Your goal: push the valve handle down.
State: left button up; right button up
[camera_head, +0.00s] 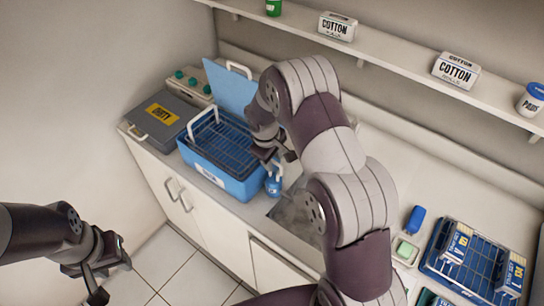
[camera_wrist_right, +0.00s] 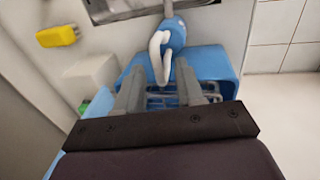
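The valve (camera_wrist_right: 173,35) is a blue rounded body with a white looped handle (camera_wrist_right: 158,58), seen near the top of the right wrist view. In the head view the blue valve (camera_head: 273,184) shows at the front right corner of a blue tank (camera_head: 215,178). My right gripper (camera_wrist_right: 160,90) has its two grey fingers apart, with nothing held between them. The handle lies just beyond the fingertips, roughly between them; contact cannot be told. In the head view my right gripper (camera_head: 277,154) is over the tank's right end, partly hidden by its arm. My left gripper (camera_head: 108,280) hangs over the floor, away from the counter.
The tank holds a wire basket (camera_head: 226,147) and has a raised blue lid (camera_head: 228,93). A grey box with a yellow label (camera_head: 160,117) stands left of it. A sink (camera_head: 290,212) lies to the right, then a blue tray (camera_head: 440,262). A shelf (camera_head: 395,65) runs above.

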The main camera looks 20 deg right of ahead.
jog(key=shift+w+r, duration=0.1)
notch_tip(320, 180, up, 12)
jog(key=s+a+b, duration=0.1)
jog(key=a+b, duration=0.1)
jog(key=b, duration=0.1)
jog(key=shift+r, duration=0.15)
jog(key=shift+s+a, duration=0.1)
jog(key=s+a+f+m+y+b, duration=0.1)
jog(key=s+f+m, duration=0.2)
jog(key=s, duration=0.7)
jog(key=s+a+f+m+y+b, duration=0.1)
jog(key=s+f, duration=0.3)
jog(key=s, duration=0.6)
jog(key=shift+a+m+b, duration=0.5)
jog(key=shift+a+m, duration=0.1)
jog(key=shift+m, duration=0.3)
